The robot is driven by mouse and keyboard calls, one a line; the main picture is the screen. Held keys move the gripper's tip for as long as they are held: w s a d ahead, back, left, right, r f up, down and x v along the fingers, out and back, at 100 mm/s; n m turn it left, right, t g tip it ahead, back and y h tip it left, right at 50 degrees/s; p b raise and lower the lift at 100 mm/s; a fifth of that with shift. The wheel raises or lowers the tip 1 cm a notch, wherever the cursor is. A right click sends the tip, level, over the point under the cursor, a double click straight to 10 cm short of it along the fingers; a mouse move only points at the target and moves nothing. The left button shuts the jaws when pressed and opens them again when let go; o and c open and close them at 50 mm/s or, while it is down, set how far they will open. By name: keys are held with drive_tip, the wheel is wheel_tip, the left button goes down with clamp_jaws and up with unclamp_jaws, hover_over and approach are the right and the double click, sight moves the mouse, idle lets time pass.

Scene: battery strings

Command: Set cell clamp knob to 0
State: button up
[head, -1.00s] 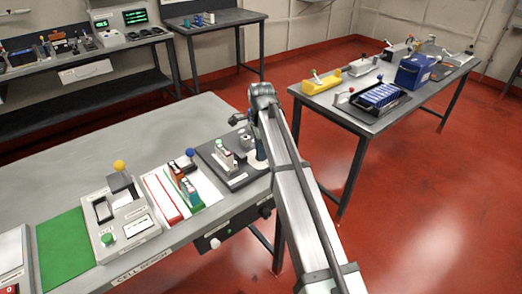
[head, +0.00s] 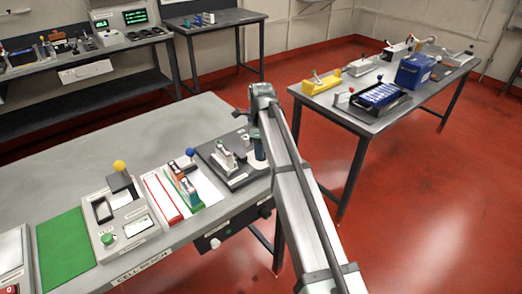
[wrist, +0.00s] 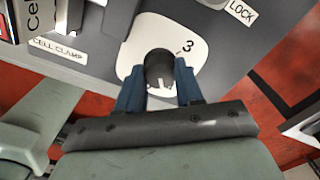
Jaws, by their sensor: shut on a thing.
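The cell clamp knob (wrist: 160,66) is a dark round knob on a white dial plate in the wrist view. A "3" is printed at the dial's upper right, and another mark below the knob is partly covered. My gripper (wrist: 159,76) has its two blue fingers shut on the knob, one on each side. The knob's pointer cannot be made out, so its setting is unclear. In the head view my gripper (head: 260,150) is at the right end of the dark clamp fixture (head: 240,180), and my arm hides the knob.
A "CELL CLAMP" label (wrist: 58,48) and a "LOCK" label (wrist: 242,12) lie near the dial. The back of the bench (head: 150,135) is clear.

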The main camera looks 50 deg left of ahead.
drive_tip(key=shift+d+m, duration=0.1)
drive_tip(key=shift+m, duration=0.2)
drive_tip(key=m, duration=0.5)
drive_tip(key=shift+m, duration=0.4)
drive_tip(key=shift+m, duration=0.5)
drive_tip(key=o, duration=0.9)
drive_tip(key=shift+c, duration=0.2)
drive_tip(key=shift+r, duration=0.2)
drive_tip(key=shift+r, duration=1.55)
drive_tip(key=shift+w, duration=0.1)
